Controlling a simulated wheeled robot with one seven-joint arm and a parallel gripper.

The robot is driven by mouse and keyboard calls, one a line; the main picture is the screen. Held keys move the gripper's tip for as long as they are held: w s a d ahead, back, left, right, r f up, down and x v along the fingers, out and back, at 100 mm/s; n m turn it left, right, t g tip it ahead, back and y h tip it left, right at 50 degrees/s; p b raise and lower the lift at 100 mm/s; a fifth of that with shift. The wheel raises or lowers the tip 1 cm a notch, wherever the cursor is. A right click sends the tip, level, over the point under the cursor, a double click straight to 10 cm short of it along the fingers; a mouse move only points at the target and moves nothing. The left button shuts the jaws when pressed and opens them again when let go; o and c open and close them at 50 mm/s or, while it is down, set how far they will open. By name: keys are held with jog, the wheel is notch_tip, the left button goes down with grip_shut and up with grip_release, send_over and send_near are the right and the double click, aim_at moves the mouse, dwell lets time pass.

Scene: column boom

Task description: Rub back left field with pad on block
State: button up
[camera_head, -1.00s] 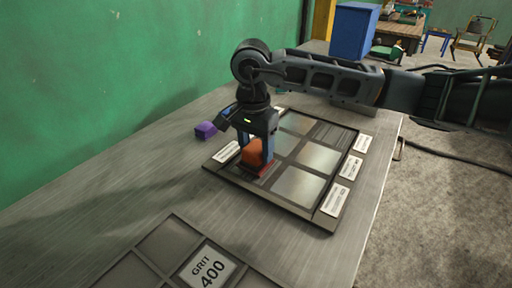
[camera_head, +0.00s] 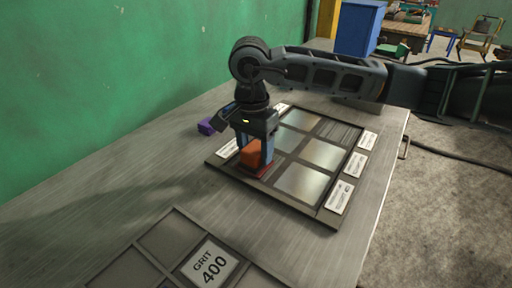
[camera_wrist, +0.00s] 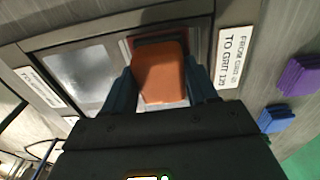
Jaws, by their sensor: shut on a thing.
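My gripper (camera_head: 256,152) is shut on an orange block (camera_head: 251,153), which also shows between the fingers in the wrist view (camera_wrist: 160,75). A dark red pad (camera_head: 265,170) lies under the block, at the surface of the framed panel. The panel (camera_head: 317,219) has several metallic fields in a dark frame. The block and pad are over a field at the panel's left side in the head view. My gripper and arm hide part of the fields behind; whether the pad presses on the field cannot be told.
A purple block (camera_head: 207,127) lies on the table left of the panel. A tray marked GRIT 400 (camera_head: 210,262) is at the front. White labels (camera_head: 340,197) line the panel's edges. Bare table lies at left.

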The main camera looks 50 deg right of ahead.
jog(key=shift+d+f+b, duration=0.15)
jog(key=shift+d+b, duration=0.6)
jog(key=shift+d, duration=0.2)
jog(key=shift+d+b, duration=0.55)
jog(key=shift+d, duration=0.4)
jog(key=shift+a, duration=0.1)
jog(key=shift+a+b, duration=0.65)
jog(key=shift+a, duration=1.25)
jog(key=shift+d, duration=0.1)
